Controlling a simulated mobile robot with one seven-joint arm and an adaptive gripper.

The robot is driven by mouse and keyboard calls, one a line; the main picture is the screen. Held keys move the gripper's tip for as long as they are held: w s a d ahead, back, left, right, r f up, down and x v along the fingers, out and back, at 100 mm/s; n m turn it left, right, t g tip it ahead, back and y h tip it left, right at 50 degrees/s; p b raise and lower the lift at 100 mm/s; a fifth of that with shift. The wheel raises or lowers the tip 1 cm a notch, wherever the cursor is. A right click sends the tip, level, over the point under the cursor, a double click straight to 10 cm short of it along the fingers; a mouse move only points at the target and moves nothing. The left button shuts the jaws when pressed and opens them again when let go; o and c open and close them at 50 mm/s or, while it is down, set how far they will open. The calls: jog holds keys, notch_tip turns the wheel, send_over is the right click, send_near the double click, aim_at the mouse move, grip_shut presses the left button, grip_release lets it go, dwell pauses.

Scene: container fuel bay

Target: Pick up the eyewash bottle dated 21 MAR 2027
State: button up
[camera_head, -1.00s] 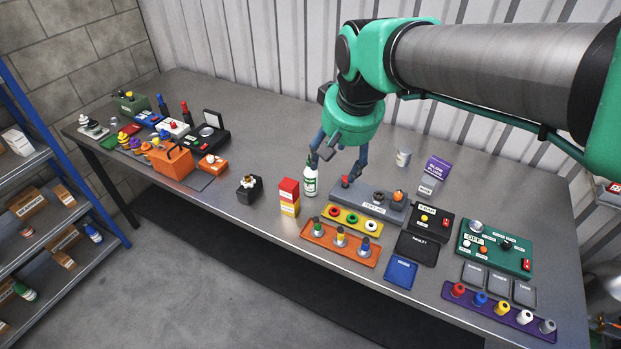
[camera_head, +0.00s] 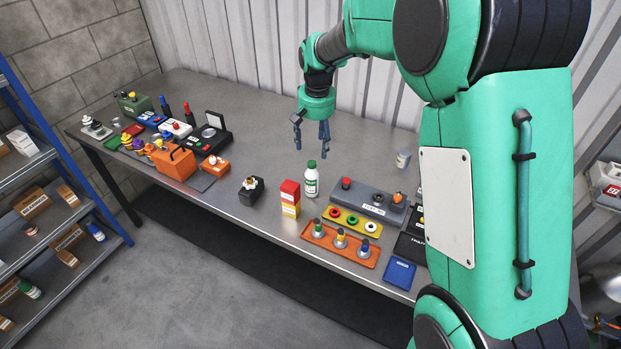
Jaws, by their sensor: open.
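A white bottle with a green cap and a green-and-white label (camera_head: 311,182) stands upright on the metal bench. Its date is too small to read. My gripper (camera_head: 311,152) is open and empty, pointing down, with its two fingers spread. It appears just above and behind the bottle in the picture, and I see no contact. No date shows on either.
A red-and-yellow box stack (camera_head: 290,198) stands just left of the bottle, and a grey block with knobs (camera_head: 365,197) is to its right. An orange tray (camera_head: 338,245) lies in front. My arm hides the bench's right end. Bare bench lies left of the gripper.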

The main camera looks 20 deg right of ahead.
jog(key=g, duration=0.1)
send_over(312, 171)
jog(key=w, duration=0.2)
jog(key=shift+m, duration=0.3)
jog(key=f, duration=0.6)
jog(key=f+p, duration=0.1)
jog(key=f, duration=0.3)
jog(key=shift+s+d, duration=0.2)
jog(key=shift+s, duration=0.05)
jog(key=shift+f, duration=0.1)
jog(key=shift+f+b, duration=0.3)
jog(key=shift+f, duration=4)
jog(key=shift+f, duration=2.55)
jog(key=shift+c, duration=0.5)
jog(key=c, duration=1.4)
